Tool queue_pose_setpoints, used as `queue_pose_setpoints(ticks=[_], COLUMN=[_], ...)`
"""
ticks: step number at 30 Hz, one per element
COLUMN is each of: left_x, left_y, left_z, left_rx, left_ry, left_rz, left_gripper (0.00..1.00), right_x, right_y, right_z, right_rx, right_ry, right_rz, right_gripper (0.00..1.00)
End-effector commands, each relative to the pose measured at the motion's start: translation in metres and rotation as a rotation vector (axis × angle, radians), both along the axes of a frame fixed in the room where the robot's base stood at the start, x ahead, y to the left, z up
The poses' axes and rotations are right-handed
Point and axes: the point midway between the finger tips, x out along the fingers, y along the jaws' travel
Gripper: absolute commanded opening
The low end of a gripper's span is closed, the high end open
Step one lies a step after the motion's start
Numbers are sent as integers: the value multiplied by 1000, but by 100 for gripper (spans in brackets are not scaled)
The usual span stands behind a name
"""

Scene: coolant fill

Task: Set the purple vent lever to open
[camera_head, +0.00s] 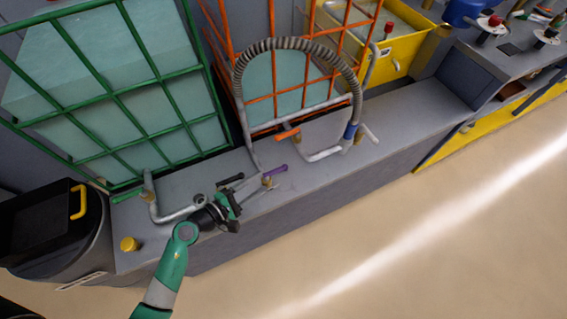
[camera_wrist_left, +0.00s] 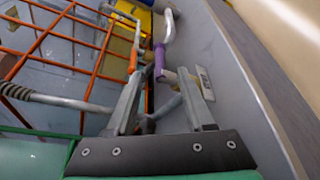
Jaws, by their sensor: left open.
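The purple vent lever (camera_head: 275,171) sits on a small brass-coloured fitting on the grey ledge, just beyond my left gripper (camera_head: 258,187) in the head view. In the left wrist view the purple lever (camera_wrist_left: 160,60) shows between the two fingertips of my left gripper (camera_wrist_left: 161,73). The fingers are apart and nothing is held. I cannot tell whether the lever touches a finger. My right gripper is out of view.
An orange-handled valve (camera_head: 287,134) and a ribbed hose (camera_head: 297,43) stand beyond the lever. A green-handled valve (camera_head: 126,196) and yellow cap (camera_head: 129,244) are to the left. Green (camera_head: 113,92) and orange cages rise behind. The floor (camera_head: 400,240) in front is clear.

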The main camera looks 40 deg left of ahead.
Motion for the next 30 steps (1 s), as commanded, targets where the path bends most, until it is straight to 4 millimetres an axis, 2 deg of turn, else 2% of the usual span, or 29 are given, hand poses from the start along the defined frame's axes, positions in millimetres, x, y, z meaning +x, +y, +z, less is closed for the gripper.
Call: queue_pose_setpoints(ticks=[5,12,18,22,29,30], left_x=[21,74,105,113,113,113], left_y=[-1,-3,-3,-4,-3,-3], left_z=[-6,-18,-24,-24,-24,-23], left_rx=[1,2,0,0,0,0], left_ry=[-2,-5,-4,-3,-3,-3], left_rz=[-5,-6,-3,-1,-1,-1], left_gripper=[53,53,53,53,53,46], right_x=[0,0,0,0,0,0], right_y=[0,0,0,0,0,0], right_z=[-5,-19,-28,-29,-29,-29], right_rx=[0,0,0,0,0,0], right_ry=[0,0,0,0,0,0], right_rz=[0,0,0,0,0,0], right_gripper=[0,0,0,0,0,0])
